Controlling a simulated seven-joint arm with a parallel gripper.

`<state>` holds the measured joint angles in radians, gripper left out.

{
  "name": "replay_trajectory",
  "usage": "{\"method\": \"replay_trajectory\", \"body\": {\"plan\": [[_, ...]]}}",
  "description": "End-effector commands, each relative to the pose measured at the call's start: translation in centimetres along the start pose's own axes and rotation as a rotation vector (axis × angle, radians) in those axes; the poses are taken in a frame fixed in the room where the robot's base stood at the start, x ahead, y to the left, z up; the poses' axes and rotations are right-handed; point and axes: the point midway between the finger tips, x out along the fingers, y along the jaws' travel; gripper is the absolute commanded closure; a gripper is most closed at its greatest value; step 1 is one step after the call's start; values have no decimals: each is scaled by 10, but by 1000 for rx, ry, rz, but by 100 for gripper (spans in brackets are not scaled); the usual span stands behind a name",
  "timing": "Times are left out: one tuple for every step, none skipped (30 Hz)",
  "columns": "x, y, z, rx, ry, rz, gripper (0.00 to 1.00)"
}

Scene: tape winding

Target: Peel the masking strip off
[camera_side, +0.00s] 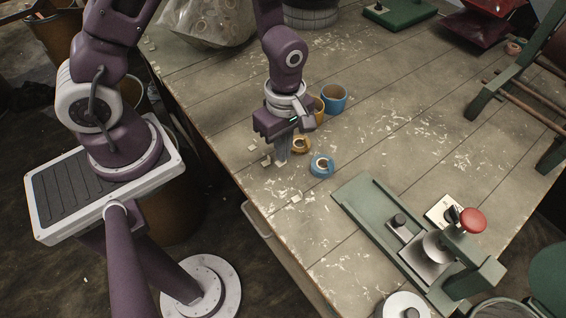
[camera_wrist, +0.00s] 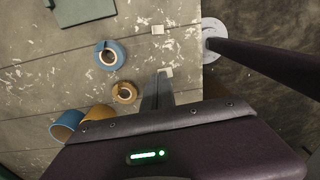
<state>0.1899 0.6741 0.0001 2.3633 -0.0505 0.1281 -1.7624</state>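My gripper (camera_side: 282,158) points down over the table near its left edge. In the wrist view its fingers (camera_wrist: 158,80) lie close together and look shut, with nothing clearly held between them. Small pale square pieces lie on the tabletop near the fingers, one at the edge (camera_side: 296,198) and one left of the fingers (camera_side: 266,161). In the wrist view one pale piece (camera_wrist: 167,72) shows right at the fingertips and another (camera_wrist: 157,30) farther off. I cannot tell which piece, if any, is the masking strip; contact with the fingertips is unclear.
A blue tape roll (camera_side: 322,165) and a smaller tan roll (camera_side: 300,145) lie right of my gripper. A blue roll (camera_side: 334,98) and a yellow one (camera_side: 318,108) stand behind. A green winding fixture (camera_side: 400,235) with a red knob (camera_side: 473,220) is at front right. The table middle is clear.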

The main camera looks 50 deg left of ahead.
Motion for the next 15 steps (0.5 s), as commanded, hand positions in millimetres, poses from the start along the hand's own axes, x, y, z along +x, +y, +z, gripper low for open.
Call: {"method": "replay_trajectory", "body": {"plan": [[-10,1,0,1,-1,5,100],[-15,0,0,1,0,3,100],[-20,0,0,0,0,3,100],[-23,0,0,0,0,1,100],[-25,0,0,0,0,1,100],[-27,-1,0,0,0,0,100],[-27,-1,0,0,0,-1,100],[-28,-1,0,0,0,-2,100],[-28,-1,0,0,0,-2,100],[-27,-1,0,0,0,-2,100],[-27,-1,0,0,0,-2,100],[-27,-1,0,0,0,-2,100],[-27,-1,0,0,0,-2,100],[-27,-1,0,0,0,-2,100],[-28,-1,0,0,0,-2,100]]}}
